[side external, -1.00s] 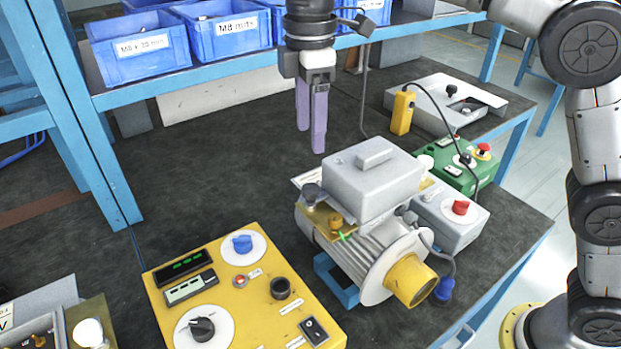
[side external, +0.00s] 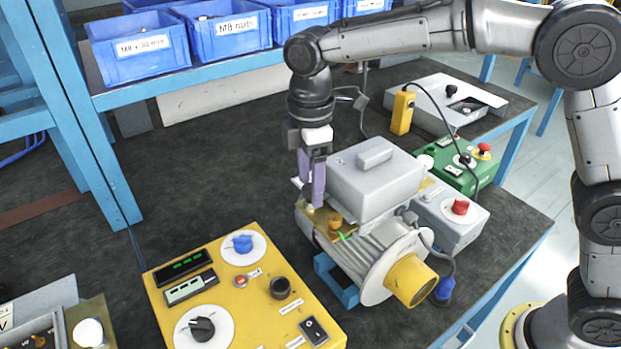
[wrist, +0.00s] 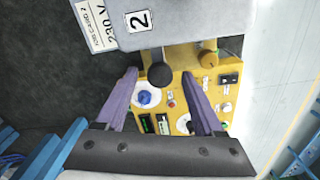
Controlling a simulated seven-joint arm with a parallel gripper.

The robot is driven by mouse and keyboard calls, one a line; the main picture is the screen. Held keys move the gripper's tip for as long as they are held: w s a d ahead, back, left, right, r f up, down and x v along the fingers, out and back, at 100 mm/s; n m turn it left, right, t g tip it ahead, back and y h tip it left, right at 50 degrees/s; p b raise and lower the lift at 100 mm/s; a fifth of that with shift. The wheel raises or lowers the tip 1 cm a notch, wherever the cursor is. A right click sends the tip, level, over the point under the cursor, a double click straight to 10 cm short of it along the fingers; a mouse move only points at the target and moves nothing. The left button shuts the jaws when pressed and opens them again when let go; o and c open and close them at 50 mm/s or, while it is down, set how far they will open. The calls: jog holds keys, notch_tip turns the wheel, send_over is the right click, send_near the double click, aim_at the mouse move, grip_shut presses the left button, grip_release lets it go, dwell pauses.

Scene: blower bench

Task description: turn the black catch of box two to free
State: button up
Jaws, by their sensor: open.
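Box two is the grey box (side external: 372,180) on top of the finned blower in the side view. Its wall bears a "2" label (wrist: 138,20) in the wrist view. The black catch (wrist: 160,75) shows as a round dark knob at the box's edge, above a yellow-brass plate. My gripper (side external: 313,195) is open and points down at the left side of the box. In the wrist view its two purple fingers stand on either side of the catch, with visible gaps. I cannot tell whether the fingertips are level with it. In the side view the fingers hide the catch.
A brass knob (side external: 335,222) sits on the plate close to my fingers. The yellow control panel (side external: 245,290) stands in front, left of the blower. A grey box with a red knob (side external: 460,207) stands to the right.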

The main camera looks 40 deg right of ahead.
grip_shut()
jog(key=shift+m, duration=0.3)
jog(key=m, duration=0.3)
jog(key=shift+m, duration=0.3)
jog(key=m, duration=0.9)
jog(key=shift+r, duration=0.1)
jog(key=m, duration=0.4)
jog(key=shift+m, duration=0.3)
dwell(0.3)
